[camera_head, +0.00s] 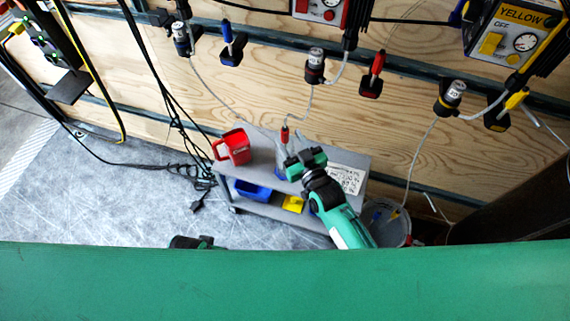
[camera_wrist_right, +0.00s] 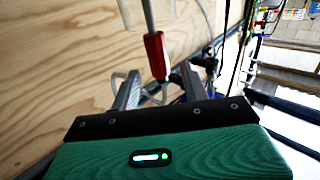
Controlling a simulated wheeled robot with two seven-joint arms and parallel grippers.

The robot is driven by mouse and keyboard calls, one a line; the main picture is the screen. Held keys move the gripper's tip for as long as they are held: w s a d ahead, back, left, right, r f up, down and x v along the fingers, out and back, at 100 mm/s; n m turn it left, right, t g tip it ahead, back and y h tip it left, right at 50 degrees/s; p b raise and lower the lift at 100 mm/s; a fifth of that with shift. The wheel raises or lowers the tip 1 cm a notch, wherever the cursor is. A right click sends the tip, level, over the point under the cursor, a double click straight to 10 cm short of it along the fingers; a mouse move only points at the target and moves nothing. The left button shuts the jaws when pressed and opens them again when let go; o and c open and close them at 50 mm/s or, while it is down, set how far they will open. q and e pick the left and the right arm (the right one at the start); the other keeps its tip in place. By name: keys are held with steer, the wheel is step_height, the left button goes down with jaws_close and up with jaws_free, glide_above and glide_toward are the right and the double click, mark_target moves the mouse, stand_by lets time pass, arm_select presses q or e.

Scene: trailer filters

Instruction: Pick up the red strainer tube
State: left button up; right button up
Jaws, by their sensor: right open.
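The red strainer tube (camera_head: 285,134) hangs upright on a thin pale line above a grey cart, with its red sleeve showing. In the right wrist view, the red sleeve (camera_wrist_right: 156,56) hangs between or just beyond the fingertips, with a clear tube above it. My right gripper (camera_head: 303,160) is just below and right of the sleeve in the head view. Its two fingers (camera_wrist_right: 158,80) are apart with a gap around the sleeve, and I see no contact. A dark part, probably my left gripper (camera_head: 190,242), barely shows at the lower edge; its jaws are hidden.
The grey cart (camera_head: 225,176) carries a red jug (camera_head: 232,147) and a white written sheet (camera_head: 346,179), with blue (camera_head: 253,190) and yellow (camera_head: 292,204) bins below. A bucket (camera_head: 392,226) stands right. Other lines hang from the wooden wall (camera_head: 270,75). Black cables (camera_head: 185,140) hang left of the cart.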

mark_target(287, 134)
steer(key=x, duration=0.4)
steer(key=shift+r, duration=0.1)
jaws_close()
steer(key=shift+r, duration=0.1)
